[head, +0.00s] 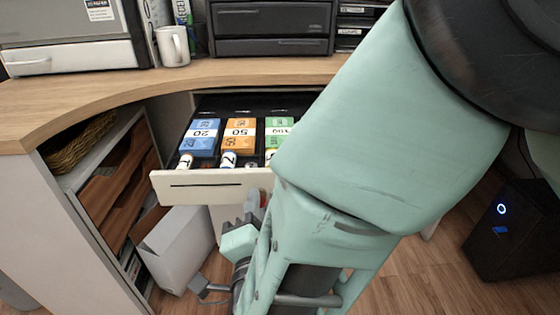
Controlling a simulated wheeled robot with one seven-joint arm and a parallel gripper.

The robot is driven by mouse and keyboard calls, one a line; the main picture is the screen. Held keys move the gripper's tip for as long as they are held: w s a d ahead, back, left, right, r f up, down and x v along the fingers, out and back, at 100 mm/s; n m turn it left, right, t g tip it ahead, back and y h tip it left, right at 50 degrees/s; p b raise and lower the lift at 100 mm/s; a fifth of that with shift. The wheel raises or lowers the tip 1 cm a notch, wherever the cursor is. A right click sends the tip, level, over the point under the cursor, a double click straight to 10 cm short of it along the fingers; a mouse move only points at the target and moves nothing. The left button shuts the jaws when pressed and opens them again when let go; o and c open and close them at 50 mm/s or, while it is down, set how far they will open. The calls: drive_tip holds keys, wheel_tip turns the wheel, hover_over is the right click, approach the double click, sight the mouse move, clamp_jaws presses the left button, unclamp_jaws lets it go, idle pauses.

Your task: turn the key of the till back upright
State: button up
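The till (210,187) is an open cash drawer under the counter, with a cream front that has a dark slot. Blue 20, orange 50 and green note bundles (240,134) lie in its black tray, with coin rolls in front of them. The key cannot be made out; my arm hides the right part of the drawer front. My gripper (254,205) is just in front of and below the drawer front, its grey fingers pointing up towards it. I cannot tell whether it touches the drawer or grips anything.
The curved wooden counter (100,92) overhangs the drawer. A white mug (173,47) and black letter trays (272,28) stand on it. A white open box (178,247) is on the floor below left. A black computer tower (515,232) stands at right.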

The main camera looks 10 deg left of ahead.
clamp_jaws()
drive_tip(key=shift+n, duration=0.3)
drive_tip(key=shift+n+p, duration=4.45)
drive_tip(key=shift+n, duration=0.95)
